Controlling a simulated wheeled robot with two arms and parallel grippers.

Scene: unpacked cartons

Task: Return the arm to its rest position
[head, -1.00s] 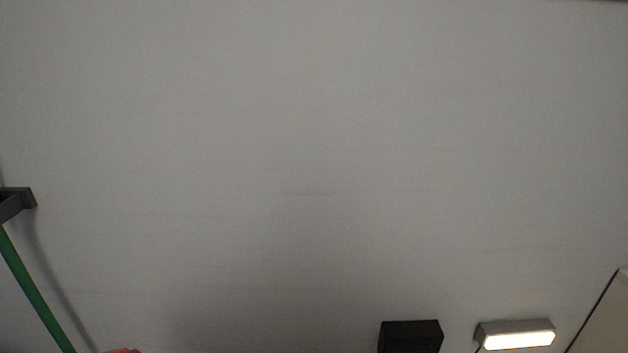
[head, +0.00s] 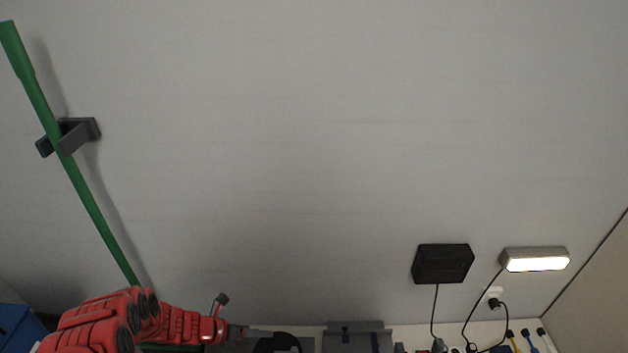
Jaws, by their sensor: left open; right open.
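My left arm, red with dark joints, comes in at the bottom left of the head view. It reaches right along the bottom edge to my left gripper (head: 286,343), a dark curved shape partly cut off by the frame. The gripper is open, and I see nothing held in it. My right arm and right gripper are not in view.
A green pole (head: 86,197) leans in a dark wall bracket (head: 80,133) behind my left arm. A black box (head: 443,264) and a lit lamp (head: 536,261) with cables hang on the wall at right. A grey case (head: 357,340) and blue container (head: 18,328) show below. The middle wall is bare.

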